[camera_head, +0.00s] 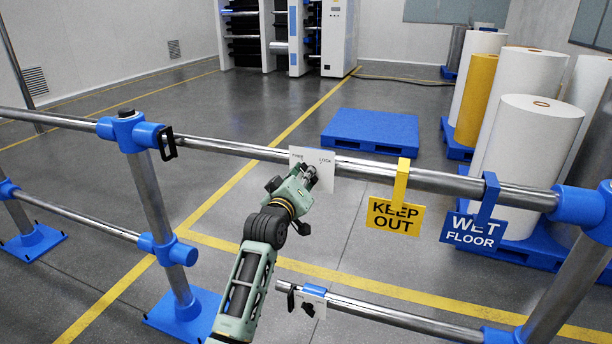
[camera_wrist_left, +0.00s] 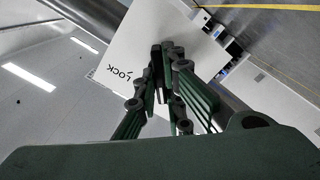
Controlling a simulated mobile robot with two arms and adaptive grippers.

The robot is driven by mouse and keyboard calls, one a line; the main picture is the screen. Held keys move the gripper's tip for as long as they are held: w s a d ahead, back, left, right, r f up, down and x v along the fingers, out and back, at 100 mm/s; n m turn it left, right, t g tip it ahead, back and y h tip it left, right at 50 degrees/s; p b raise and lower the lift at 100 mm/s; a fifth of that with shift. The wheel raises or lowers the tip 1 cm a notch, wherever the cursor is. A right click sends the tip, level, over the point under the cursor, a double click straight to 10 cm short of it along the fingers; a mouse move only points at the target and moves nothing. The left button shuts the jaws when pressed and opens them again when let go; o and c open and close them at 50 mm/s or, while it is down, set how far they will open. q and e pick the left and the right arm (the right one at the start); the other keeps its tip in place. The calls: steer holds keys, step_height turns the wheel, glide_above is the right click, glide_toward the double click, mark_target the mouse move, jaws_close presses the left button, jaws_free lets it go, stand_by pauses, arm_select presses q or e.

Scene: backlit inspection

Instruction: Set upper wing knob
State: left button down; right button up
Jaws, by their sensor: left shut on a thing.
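A white plate (camera_head: 327,182) with small lettering hangs on the upper steel rail; the right-hand word reads LOCK. My left gripper (camera_head: 308,176) reaches up to the front of this plate and is shut on the upper wing knob, which the fingers almost wholly hide. In the left wrist view the two fingers (camera_wrist_left: 161,66) meet in front of the plate (camera_wrist_left: 132,48), with LOCK to their left. The knob's exact angle cannot be told. My right gripper is not in view.
A lower rail (camera_head: 390,315) carries another small plate with a black knob (camera_head: 291,298). A yellow KEEP OUT sign (camera_head: 396,214) and a blue WET FLOOR sign (camera_head: 474,229) hang right of my gripper. A black handle (camera_head: 166,144) is at the left post. Pallets and rolls stand behind.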

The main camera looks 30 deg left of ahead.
arm_select(q)
steer(key=shift+d+m+p, duration=0.15)
steer(key=shift+m+p, duration=1.25)
steer(key=shift+m, duration=2.95)
steer(key=shift+d+m+p, duration=0.1)
steer(key=shift+m+p, duration=1.25)
steer(key=shift+m, duration=3)
steer(key=c, duration=1.9)
jaws_free()
steer(key=shift+w, duration=0.1)
steer(key=shift+o, duration=0.2)
steer(key=v, duration=1.2)
